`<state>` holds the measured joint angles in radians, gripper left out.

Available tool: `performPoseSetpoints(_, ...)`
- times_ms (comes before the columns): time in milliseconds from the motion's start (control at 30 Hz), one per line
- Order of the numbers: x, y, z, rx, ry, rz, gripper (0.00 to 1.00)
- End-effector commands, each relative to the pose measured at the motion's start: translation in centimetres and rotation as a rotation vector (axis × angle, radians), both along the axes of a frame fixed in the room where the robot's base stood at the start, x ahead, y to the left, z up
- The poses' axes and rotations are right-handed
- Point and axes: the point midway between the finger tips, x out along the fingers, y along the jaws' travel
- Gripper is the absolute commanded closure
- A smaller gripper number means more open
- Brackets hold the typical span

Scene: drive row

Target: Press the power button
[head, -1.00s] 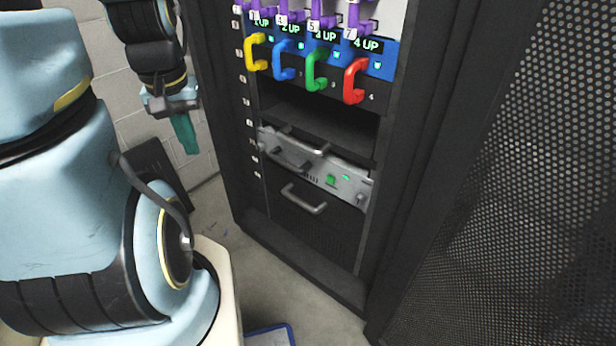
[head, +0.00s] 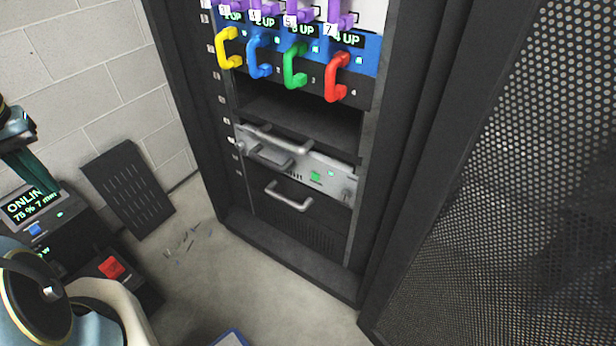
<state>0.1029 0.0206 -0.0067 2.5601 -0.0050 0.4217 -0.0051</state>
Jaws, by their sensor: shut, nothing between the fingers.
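A silver rack unit (head: 330,172) sits low in the open black rack. A small lit green square button (head: 315,176) is on its front, with a smaller green light (head: 331,173) to its right. No power label is readable. My gripper (head: 46,188) is at the far left edge, its teal fingers shut and empty, pointing down. It is well apart from the silver unit. Its fingertips overlap a black box with an "ONLINE 75 %" display (head: 32,204); I cannot tell whether they touch. That box area also shows a blue button (head: 35,229) and a red one (head: 111,267).
Yellow (head: 229,48), blue (head: 257,57), green (head: 294,67) and red (head: 336,78) handles stick out above. A perforated rack door (head: 500,200) stands open at right. A black slotted panel (head: 127,188) leans on the wall.

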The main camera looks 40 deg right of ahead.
Motion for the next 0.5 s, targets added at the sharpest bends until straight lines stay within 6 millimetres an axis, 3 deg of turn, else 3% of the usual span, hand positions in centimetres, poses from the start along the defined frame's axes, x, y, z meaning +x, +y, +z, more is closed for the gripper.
performPoseSetpoints(133, 0.7, -0.6, -1.3, 0.015, -0.017, -0.08, 1.0)
performPoseSetpoints(267, 3.1, -3.1, -5.4, 0.066, -0.084, -0.386, 1.0)
performPoseSetpoints(367, 5.7, -7.0, -9.6, 0.127, -0.172, -0.76, 1.0)
performPoseSetpoints(500, 8.0, -14.2, -15.3, 0.214, -0.323, -1.317, 1.0)
